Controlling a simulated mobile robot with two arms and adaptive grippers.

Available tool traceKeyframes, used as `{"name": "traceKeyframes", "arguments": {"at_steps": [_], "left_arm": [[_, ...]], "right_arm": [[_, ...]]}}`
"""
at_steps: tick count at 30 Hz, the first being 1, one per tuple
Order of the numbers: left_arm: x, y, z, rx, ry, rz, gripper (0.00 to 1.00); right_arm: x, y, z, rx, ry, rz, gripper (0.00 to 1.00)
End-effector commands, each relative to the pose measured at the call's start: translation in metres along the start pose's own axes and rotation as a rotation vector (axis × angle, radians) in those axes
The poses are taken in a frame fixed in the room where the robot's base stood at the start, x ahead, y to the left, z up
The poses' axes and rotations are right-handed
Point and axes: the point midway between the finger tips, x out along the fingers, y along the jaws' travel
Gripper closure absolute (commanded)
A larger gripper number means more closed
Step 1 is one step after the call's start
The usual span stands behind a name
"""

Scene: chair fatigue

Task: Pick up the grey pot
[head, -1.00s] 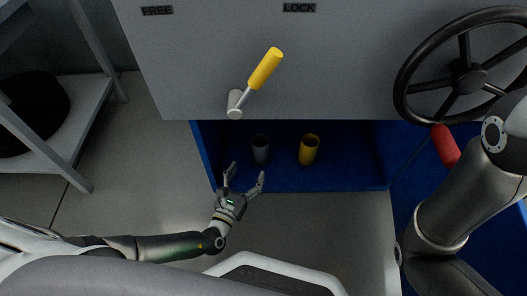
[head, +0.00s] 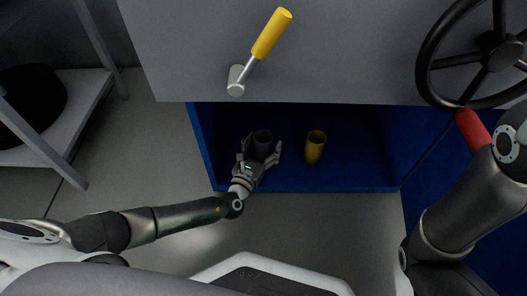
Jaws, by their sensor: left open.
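The grey pot (head: 263,138) stands upright in the dark blue compartment under the grey panel. My left gripper (head: 262,154) is open at the front of the compartment, with its fingers to either side of the pot's near part. Whether the fingers touch the pot cannot be told. The lower part of the pot is hidden by the gripper. My right gripper is out of view; only my right arm shows at the right edge.
A yellow pot (head: 315,147) stands to the right of the grey pot. A yellow-handled lever (head: 270,36) sticks out above. A black handwheel (head: 497,50) is at upper right. A grey shelf (head: 75,125) holding a black round thing (head: 28,103) stands at left.

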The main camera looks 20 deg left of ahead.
Motion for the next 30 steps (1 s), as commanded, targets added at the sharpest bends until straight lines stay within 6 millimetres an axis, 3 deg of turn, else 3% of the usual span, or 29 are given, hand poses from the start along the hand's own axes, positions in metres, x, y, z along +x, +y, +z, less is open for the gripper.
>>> {"name": "traceKeyframes", "arguments": {"at_steps": [7,18,30], "left_arm": [[0.0007,0.0001,0.0003,0.001,0.001,0.0,0.3],[0.0004,0.0002,0.0,0.001,0.001,0.0,0.77],[0.0005,0.0002,0.006,0.001,0.001,0.0,0.79]], "right_arm": [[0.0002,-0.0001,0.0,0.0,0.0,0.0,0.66],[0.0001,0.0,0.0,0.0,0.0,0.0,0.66],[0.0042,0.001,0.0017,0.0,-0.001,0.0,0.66]]}}
